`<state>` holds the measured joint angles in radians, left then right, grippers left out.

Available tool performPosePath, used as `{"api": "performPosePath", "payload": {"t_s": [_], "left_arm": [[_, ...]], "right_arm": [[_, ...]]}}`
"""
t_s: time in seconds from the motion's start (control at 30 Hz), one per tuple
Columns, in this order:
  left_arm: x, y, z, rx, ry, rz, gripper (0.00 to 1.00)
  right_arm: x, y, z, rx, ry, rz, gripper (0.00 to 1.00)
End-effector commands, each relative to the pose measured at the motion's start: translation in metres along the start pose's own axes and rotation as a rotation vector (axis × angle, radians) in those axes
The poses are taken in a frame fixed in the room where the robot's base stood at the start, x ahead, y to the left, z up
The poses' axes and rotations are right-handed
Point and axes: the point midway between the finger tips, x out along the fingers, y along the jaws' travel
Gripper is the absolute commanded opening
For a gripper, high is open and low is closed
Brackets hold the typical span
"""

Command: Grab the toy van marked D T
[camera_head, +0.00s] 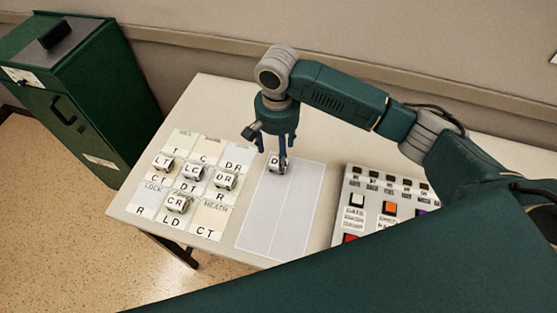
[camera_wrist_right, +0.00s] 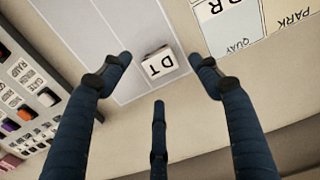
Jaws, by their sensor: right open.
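The toy van marked D T (camera_wrist_right: 160,64) is a small white block with black letters. In the head view the van (camera_head: 272,162) sits at the far end of a pale grey rectangle on the table, partly hidden by my right gripper. My right gripper (camera_head: 275,168) points down above it. In the right wrist view the fingers of my right gripper (camera_wrist_right: 162,70) are spread, with the van lying between and beyond their tips; I cannot tell if any finger touches it. My left gripper is not in view.
Other white vans, marked LT (camera_head: 162,163), LC (camera_head: 193,173), DR (camera_head: 225,180) and CR (camera_head: 177,203), stand on lettered cards at the left. A button panel (camera_head: 345,222) stands at the right. The grey rectangle (camera_head: 275,225) is clear nearer me. A green cabinet (camera_head: 105,120) stands left.

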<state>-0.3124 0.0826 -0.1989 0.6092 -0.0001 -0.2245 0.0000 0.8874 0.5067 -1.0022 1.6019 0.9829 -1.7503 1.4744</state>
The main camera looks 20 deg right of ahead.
Motion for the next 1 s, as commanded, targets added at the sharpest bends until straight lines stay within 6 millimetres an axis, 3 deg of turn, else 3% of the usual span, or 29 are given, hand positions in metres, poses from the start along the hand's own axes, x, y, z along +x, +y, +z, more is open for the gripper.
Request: {"api": "performPosePath", "payload": {"t_s": [0.17,0.47,0.6,0.8,0.87,1.0], "left_arm": [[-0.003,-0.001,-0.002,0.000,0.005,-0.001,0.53],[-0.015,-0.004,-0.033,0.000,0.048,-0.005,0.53],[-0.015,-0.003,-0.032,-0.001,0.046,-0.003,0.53],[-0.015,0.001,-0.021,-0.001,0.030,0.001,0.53],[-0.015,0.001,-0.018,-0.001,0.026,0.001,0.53],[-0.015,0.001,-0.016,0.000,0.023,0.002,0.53]], "right_arm": [[0.014,0.000,-0.001,0.000,0.001,0.000,0.62],[0.054,0.003,-0.006,0.000,0.000,0.001,0.62],[0.065,0.003,-0.006,-0.001,0.002,0.000,0.62],[0.066,0.002,-0.006,-0.001,0.002,-0.002,0.62],[0.066,0.002,-0.006,-0.001,0.002,-0.002,0.55],[0.065,0.002,-0.006,-0.002,0.002,-0.002,0.27]]}}
